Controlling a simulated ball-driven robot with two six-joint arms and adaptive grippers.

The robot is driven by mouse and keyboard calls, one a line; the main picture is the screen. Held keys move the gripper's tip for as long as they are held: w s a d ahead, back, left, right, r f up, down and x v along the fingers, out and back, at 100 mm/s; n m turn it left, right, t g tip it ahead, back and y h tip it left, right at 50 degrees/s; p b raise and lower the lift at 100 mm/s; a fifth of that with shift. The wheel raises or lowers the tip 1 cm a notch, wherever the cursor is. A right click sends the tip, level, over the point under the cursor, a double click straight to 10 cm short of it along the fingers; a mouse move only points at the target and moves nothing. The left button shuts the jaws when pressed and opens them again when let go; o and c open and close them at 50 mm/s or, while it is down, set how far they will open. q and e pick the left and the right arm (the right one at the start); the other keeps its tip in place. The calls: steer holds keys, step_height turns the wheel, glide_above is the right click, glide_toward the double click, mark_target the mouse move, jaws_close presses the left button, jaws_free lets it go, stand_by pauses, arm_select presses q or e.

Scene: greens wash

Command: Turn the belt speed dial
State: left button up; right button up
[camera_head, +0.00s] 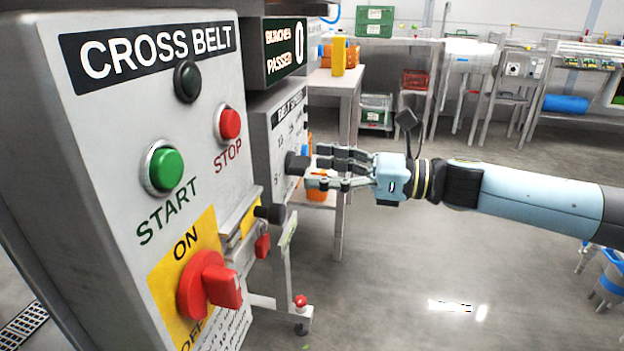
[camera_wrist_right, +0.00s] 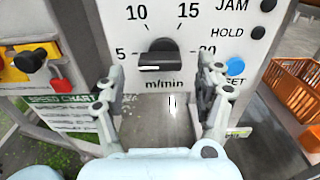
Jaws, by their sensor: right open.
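The belt speed dial is a black knob (camera_wrist_right: 162,57) on a white panel (camera_wrist_right: 222,18) marked 5, 10, 15, 20 and m/min. It also shows as a dark knob (camera_head: 294,163) on the box with the belt label in the head view. My right gripper (camera_wrist_right: 160,78) is open. In the wrist view its two fingers stand on either side of the dial, with gaps between them and the knob. In the head view the right gripper (camera_head: 313,168) has its fingertips close to the knob. My left gripper is not in view.
A large cross belt box (camera_head: 200,130) with a green start button (camera_head: 164,167), red stop button (camera_head: 228,123) and red rotary switch (camera_head: 205,285) stands at left. An orange crate (camera_wrist_right: 293,88) stands right.

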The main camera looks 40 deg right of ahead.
steer(key=shift+x, duration=0.95)
steer(key=shift+r, duration=0.1)
steer(key=c, duration=1.2)
steer(key=shift+o, duration=0.2)
